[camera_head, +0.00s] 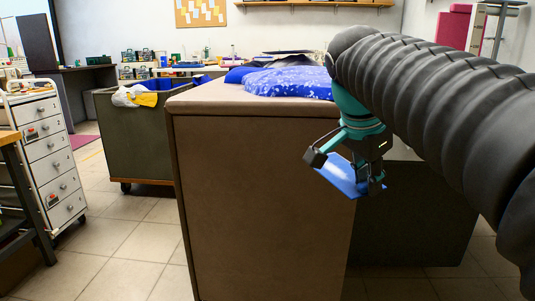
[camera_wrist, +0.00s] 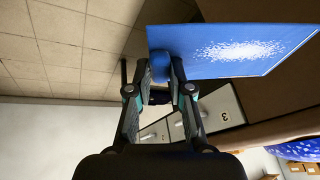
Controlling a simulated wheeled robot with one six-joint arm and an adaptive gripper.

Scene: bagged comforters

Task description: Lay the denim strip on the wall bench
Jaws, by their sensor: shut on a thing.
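The denim strip, a flat blue piece with a pale speckled patch, is held in my gripper (camera_head: 346,168). In the head view the strip (camera_head: 339,178) hangs tilted in front of the brown cabinet's right side. In the wrist view the strip (camera_wrist: 235,48) sticks out stiffly to the right from between the fingers (camera_wrist: 160,74), which are shut on its edge. The wall bench seems to be the long light-topped bench (camera_head: 190,70) along the back wall, far from my gripper. Its right part is hidden behind the cabinet and the blue bedding.
A large brown cabinet (camera_head: 255,200) stands close in front, with blue patterned bedding (camera_head: 290,82) on top. A grey wheeled bin (camera_head: 135,140) stands behind it. A white drawer cart (camera_head: 50,150) is at the left. Tiled floor lies open between cart and cabinet.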

